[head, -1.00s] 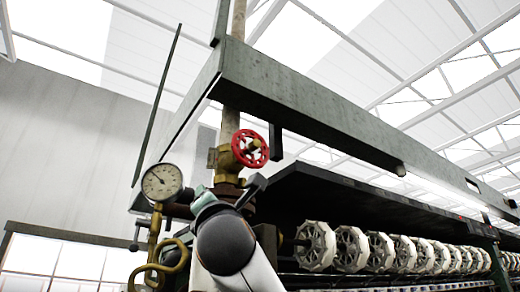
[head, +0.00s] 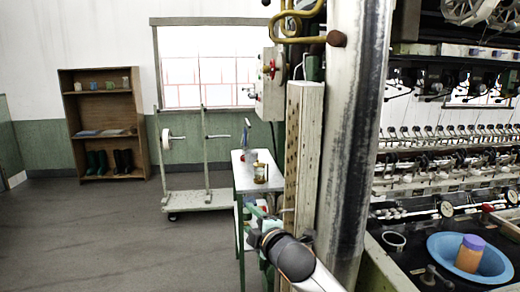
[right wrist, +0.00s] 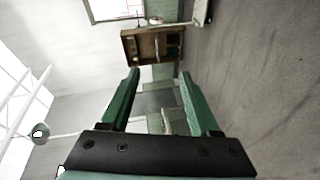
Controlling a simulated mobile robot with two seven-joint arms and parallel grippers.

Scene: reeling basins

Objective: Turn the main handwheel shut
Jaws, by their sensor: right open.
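The main red handwheel is out of view in both current pictures. The curled brass pipe (head: 297,20) that hung below its gauge shows at the top of the head view, beside the grey post (head: 352,130). My right arm comes in from the bottom of the head view, with the right gripper (head: 262,213) partly hidden behind its wrist. In the right wrist view the green fingers of the right gripper (right wrist: 158,78) stand wide apart with nothing between them. My left gripper is not in view.
A small table (head: 246,172) with an amber jar (head: 260,173) stands beyond my right gripper. A wheeled rack (head: 200,198) and a shelf (head: 104,125) stand farther left. The reeling bench with a blue basin (head: 440,249) is on the right. The floor at left is clear.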

